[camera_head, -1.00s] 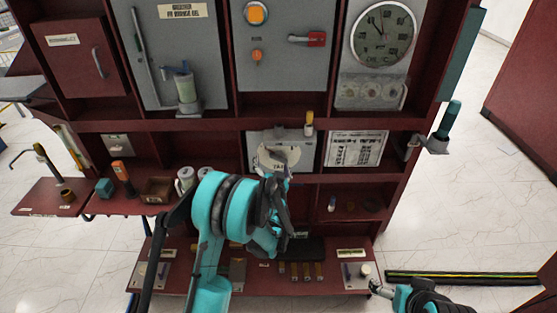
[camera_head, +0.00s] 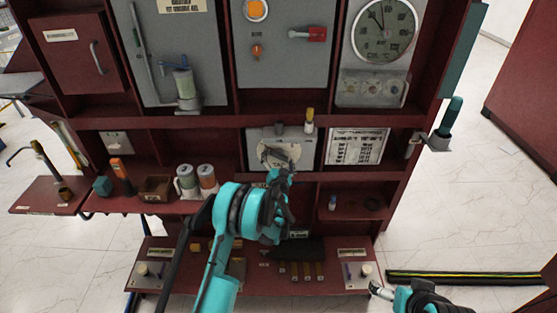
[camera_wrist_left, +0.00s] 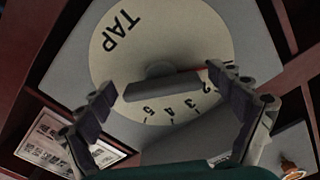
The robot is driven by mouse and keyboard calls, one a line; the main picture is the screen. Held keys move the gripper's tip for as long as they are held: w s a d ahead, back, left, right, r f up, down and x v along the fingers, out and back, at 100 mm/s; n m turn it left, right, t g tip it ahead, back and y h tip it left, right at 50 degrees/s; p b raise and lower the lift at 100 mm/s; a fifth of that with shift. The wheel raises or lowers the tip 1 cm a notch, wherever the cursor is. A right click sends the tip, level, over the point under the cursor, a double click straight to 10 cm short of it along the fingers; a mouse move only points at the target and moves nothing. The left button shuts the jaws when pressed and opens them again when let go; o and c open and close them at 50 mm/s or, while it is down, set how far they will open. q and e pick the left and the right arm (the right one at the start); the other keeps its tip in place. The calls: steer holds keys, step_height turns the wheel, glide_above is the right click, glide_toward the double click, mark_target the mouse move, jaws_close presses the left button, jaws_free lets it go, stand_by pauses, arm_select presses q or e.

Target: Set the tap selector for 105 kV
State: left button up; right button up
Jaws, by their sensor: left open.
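The tap selector is a pale round dial (camera_head: 268,154) on a grey plate in the middle row of the panel. In the left wrist view the dial (camera_wrist_left: 165,40) reads TAP, with the numbers 2 to 5 along its edge. A grey bar handle (camera_wrist_left: 165,87) crosses it, its right end near the 2, with a red mark beside it. My left gripper (camera_head: 280,178) is just in front of the dial. In the wrist view its open fingers (camera_wrist_left: 160,84) stand on either side of the handle, apart from it. My right gripper (camera_head: 381,289) is at the lower right, its jaws unclear.
A printed chart (camera_head: 357,147) is right of the selector; its print is too small to read. A yellow-topped knob (camera_head: 309,120) stands above the plate's right side. Two canisters (camera_head: 196,180) stand on the left shelf. A round gauge (camera_head: 384,30) is at the upper right.

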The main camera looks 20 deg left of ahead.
arm_select(q)
steer(key=c, duration=1.2)
steer(key=shift+o, duration=0.2)
steer(key=shift+m, duration=0.4)
steer(key=shift+a+r+m, duration=0.1)
steer(key=shift+m, duration=2.4)
steer(key=o, duration=1.2)
steer(key=shift+c, duration=0.2)
